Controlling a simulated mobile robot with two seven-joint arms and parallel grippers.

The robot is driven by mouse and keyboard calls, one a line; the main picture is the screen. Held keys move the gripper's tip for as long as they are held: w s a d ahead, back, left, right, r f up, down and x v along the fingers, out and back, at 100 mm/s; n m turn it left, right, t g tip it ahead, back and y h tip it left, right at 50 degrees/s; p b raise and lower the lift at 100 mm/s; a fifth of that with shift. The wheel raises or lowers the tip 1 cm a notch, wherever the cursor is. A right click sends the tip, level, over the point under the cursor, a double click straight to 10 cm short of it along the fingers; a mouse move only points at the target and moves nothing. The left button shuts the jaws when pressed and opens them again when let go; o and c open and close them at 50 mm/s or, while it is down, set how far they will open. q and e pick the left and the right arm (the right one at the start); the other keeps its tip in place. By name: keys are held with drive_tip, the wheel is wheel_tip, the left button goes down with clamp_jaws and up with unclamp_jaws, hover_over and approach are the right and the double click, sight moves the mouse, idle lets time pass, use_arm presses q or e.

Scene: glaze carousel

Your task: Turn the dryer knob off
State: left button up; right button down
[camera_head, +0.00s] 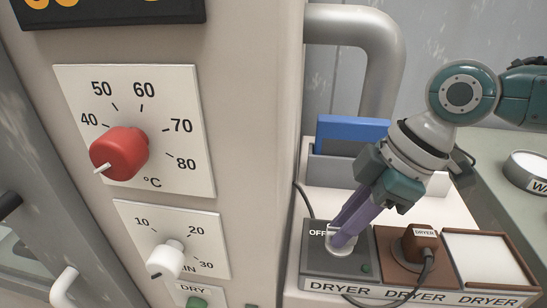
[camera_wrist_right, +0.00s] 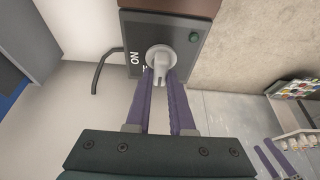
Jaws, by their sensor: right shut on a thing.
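The dryer knob (camera_head: 338,229) is a pale grey dial with a raised grip on a dark panel (camera_head: 325,262) labelled DRYER. OFF is printed on the panel's left in the head view. My right gripper (camera_head: 345,238) comes down onto it from the upper right, its purple fingers covering part of it. In the right wrist view the knob (camera_wrist_right: 159,58) is seen close, its grip between the tips of my right gripper (camera_wrist_right: 160,76). ON is printed left of the knob there. I cannot tell which mark the knob points at. My left gripper is out of view.
A brown plug (camera_head: 420,242) labelled DRYER sits beside the panel, then a white-topped tray (camera_head: 482,262). A blue item (camera_head: 352,130) stands in a grey holder behind. The cabinet at left carries a red temperature knob (camera_head: 120,152) and a white timer knob (camera_head: 165,258).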

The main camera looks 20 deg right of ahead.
drive_tip(key=c, duration=0.8)
unclamp_jaws()
drive_tip(key=p+v, duration=0.1)
drive_tip(key=v, duration=0.9)
drive_tip(key=shift+a, duration=0.1)
